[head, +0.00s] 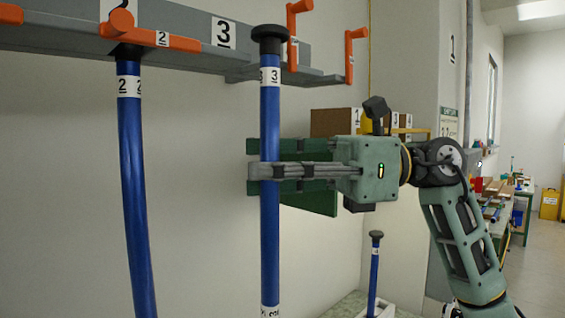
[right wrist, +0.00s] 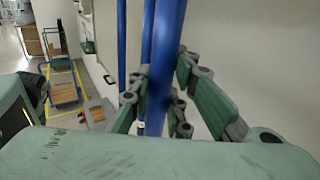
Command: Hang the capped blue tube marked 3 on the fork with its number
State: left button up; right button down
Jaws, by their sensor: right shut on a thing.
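The blue tube marked 3 (head: 270,120) hangs upright in my right gripper (head: 262,172), which is shut around its middle. Its black cap (head: 269,33) is level with the grey rail, in front of it. In the right wrist view, the tube (right wrist: 165,65) passes between the fingers (right wrist: 155,95). A number plate 3 (head: 223,33) is on the rail just left of the cap. I cannot tell whether the tube touches the rail. My left gripper is not in view.
A blue tube marked 2 (head: 132,180) hangs at the orange fork marked 2 (head: 160,39), left of the held tube. A shorter capped blue tube (head: 374,270) stands in a white holder at lower right. Cardboard boxes (head: 330,122) sit behind my gripper. Wall space lies between the two tubes.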

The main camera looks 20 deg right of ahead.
jog(key=w+a+f+p, duration=0.1)
jog(key=w+a+p, duration=0.1)
jog(key=w, duration=0.4)
jog(key=shift+w+a, duration=0.15)
jog(key=shift+w, duration=0.15)
dwell(0.4)
jog(key=shift+f, duration=0.1)
jog(key=c, duration=1.5)
grip_release()
jog(key=shift+c, duration=0.2)
